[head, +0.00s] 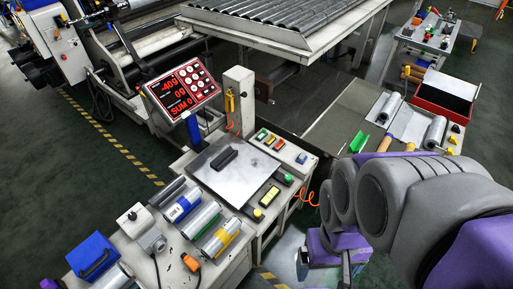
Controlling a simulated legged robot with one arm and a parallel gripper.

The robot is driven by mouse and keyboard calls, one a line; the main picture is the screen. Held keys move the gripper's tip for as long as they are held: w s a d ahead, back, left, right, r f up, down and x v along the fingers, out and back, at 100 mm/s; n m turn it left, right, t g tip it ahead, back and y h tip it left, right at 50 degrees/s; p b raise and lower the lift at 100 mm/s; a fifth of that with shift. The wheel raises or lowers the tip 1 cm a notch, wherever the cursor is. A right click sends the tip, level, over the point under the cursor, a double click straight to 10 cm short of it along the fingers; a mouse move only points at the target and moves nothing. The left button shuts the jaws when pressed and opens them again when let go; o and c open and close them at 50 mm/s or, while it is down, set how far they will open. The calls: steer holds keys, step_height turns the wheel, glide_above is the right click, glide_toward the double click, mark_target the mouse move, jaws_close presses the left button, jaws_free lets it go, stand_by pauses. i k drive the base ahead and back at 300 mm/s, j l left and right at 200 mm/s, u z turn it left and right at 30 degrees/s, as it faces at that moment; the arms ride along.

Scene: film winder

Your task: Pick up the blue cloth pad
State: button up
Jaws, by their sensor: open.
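No thing in the head view shows clearly as a blue cloth pad. The largest blue thing is a blue block-like object (93,256) with a dark handle-like strip, at the front left of the near bench; I cannot tell whether it is cloth. A small blue piece (302,158) sits at the right edge of the control table. My arm enters from the right, and my gripper (324,266) hangs low at the bottom centre, right of the benches. It is open and far from both blue things. Nothing shows between its fingers.
The near bench carries several metal rolls (183,205) and an orange-tipped tool (191,263). A control table (228,178) holds a dark block (223,159) and buttons, beside a red-digit display (181,92). A red bin (444,98) and more rolls stand at right. Floor is clear at left.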

mark_target(302, 158)
steer(key=i+l+u, duration=0.3)
steer(key=l, duration=0.35)
steer(key=i+l+u, duration=0.3)
steer(key=l, duration=0.45)
steer(key=i+l+u, duration=0.15)
steer(key=l, duration=0.25)
steer(key=i+l+u, duration=0.15)
steer(key=l, duration=0.25)
steer(key=i+l+u, duration=0.15)
steer(key=l, duration=0.3)
